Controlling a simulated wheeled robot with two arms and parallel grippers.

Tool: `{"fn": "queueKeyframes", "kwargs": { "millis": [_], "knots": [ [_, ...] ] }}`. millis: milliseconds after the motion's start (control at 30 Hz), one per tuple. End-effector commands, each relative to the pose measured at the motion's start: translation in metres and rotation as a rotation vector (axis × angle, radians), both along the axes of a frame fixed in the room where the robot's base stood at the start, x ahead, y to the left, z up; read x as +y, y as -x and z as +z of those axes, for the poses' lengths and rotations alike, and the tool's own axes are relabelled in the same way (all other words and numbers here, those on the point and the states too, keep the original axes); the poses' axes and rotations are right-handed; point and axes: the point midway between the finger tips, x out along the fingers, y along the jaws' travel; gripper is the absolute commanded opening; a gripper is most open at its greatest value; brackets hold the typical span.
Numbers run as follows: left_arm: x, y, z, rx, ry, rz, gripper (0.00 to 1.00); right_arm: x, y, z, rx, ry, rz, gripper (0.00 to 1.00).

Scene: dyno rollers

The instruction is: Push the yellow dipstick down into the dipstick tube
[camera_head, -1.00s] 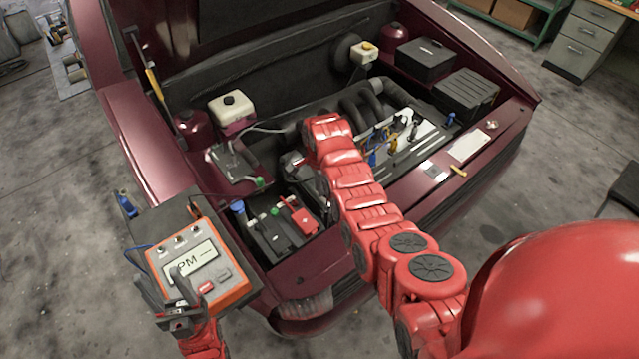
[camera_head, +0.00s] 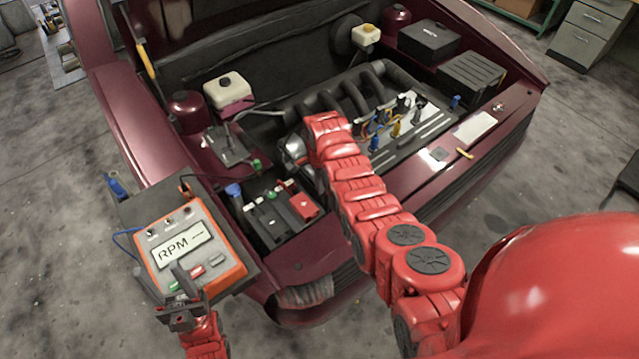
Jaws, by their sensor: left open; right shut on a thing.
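My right arm reaches over the engine bay, its wrist above the left side of the engine (camera_head: 345,95). My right gripper (camera_head: 297,152) shows only as a dark and silvery patch beside the wrist. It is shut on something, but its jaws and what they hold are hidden. I cannot make out the dipstick tube or surely identify the yellow dipstick. A yellow-topped piece (camera_head: 396,130) stands among the coloured leads, and a small yellow piece (camera_head: 465,153) lies on the front panel. My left gripper (camera_head: 183,300) is open at the lower edge of the RPM meter.
The orange and grey RPM meter (camera_head: 190,250) is at the car's front left corner. A battery (camera_head: 280,217), a white reservoir (camera_head: 227,92) and a black box (camera_head: 428,42) surround the engine. The maroon front panel (camera_head: 440,180) edges the bay. Open floor lies in front of the car.

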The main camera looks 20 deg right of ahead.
Motion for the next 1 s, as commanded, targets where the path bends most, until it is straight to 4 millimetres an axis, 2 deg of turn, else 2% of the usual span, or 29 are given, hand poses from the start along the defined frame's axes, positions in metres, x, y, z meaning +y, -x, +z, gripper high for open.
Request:
{"fn": "queueKeyframes", "kwargs": {
  "millis": [367,400,600,1000],
  "knots": [
    [0.0,0.0001,-0.0022,0.0,0.0,0.0,0.5,0.0001,-0.0003,-0.0026,-0.001,0.0,0.0,0.0],
    [0.0,0.0001,-0.0022,0.0,0.0,0.0,0.5,0.0001,-0.0003,-0.0026,-0.001,0.0,0.0,0.13],
    [0.0,0.0001,-0.0022,0.0,0.0,0.0,0.5,-0.0001,-0.0003,-0.0026,-0.001,0.0,0.0,0.46],
    [0.0,0.0,-0.0042,0.0,0.0,0.0,0.5,-0.0001,-0.0015,0.0017,-0.004,0.0,0.0,0.46]
  ]
}}
